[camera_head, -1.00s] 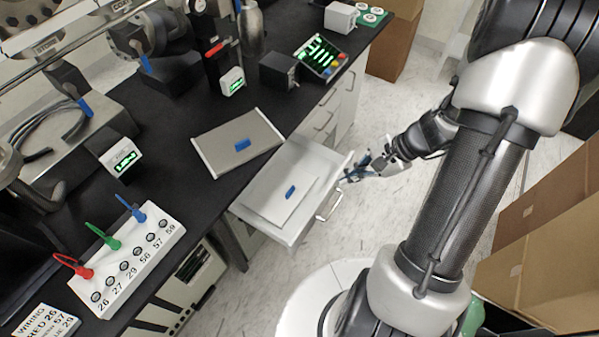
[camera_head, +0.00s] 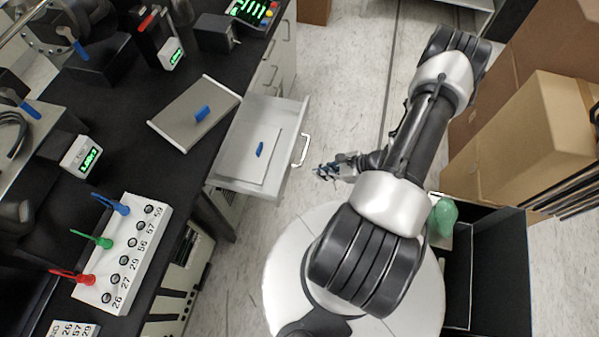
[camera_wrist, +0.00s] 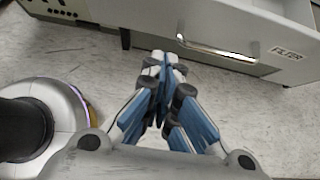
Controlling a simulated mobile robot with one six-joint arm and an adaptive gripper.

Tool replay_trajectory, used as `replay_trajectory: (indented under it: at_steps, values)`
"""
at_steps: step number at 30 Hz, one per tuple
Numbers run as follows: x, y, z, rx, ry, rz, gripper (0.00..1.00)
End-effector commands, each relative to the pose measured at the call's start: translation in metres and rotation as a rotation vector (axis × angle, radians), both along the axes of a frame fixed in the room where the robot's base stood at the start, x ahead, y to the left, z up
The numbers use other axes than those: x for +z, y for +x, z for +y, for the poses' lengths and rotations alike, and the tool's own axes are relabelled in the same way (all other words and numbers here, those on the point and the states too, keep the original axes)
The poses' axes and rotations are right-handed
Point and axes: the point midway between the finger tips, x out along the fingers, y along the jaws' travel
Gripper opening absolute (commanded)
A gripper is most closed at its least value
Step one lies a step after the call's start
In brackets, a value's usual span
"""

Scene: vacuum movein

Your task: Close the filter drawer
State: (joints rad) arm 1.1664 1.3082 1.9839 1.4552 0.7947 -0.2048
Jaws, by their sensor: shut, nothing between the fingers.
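The filter drawer (camera_head: 228,170) is pulled out from under the black bench, with a flat grey panel with a blue tab (camera_head: 260,150) lying in it. Its metal handle (camera_head: 301,151) is on the front face. In the wrist view the drawer front (camera_wrist: 262,30) carries a "FILTER" label, and the handle shows at the top. My gripper (camera_head: 322,171) is shut and empty, just right of the handle and apart from it. In the wrist view the shut blue fingers (camera_wrist: 162,62) point toward the drawer front, with floor between.
A second grey panel with a blue tab (camera_head: 180,125) lies on the black bench (camera_head: 130,165). A numbered white block (camera_head: 125,258) with red, green and blue plugs stands there too. Cardboard boxes (camera_head: 520,130) and a black bin (camera_head: 485,265) are at the right.

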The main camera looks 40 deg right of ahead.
Motion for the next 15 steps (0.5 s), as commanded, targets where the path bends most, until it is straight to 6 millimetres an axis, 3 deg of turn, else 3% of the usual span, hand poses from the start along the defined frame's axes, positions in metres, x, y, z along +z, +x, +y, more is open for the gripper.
replay_trajectory:
  at_steps: [6,15]
  values:
    - [-0.035,0.027,0.023,0.005,0.002,0.001,0.00]
    - [-0.033,0.056,0.044,0.004,-0.001,-0.001,0.00]
